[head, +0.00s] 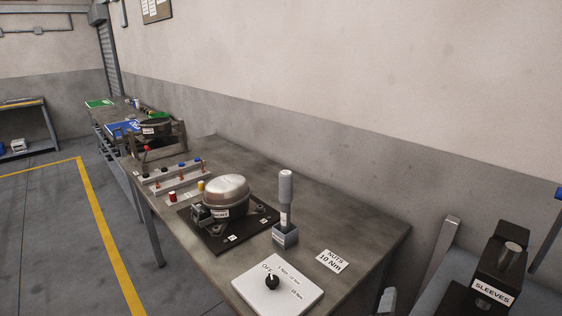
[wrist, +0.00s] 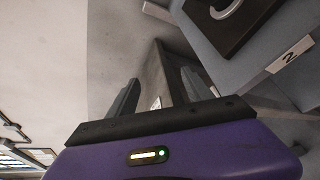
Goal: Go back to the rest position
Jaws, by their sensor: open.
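My gripper (wrist: 158,100) shows in the wrist view, with its purple body at the bottom and two dark fingers standing apart. It is open, and nothing is seen between the fingers except the background. In the head view no part of my gripper can be made out for certain. A silver compressor (head: 227,196) sits on a dark plate (head: 258,222) on the grey workbench (head: 310,205).
A grey-handled tool (head: 285,200) stands upright in a holder on the bench. A white dial panel (head: 277,290) and a "NUTS 10 Nm" card (head: 332,261) lie near it. A box labelled "SLEEVES" (head: 492,292) is at the right. Floor (head: 50,235) at the left is clear.

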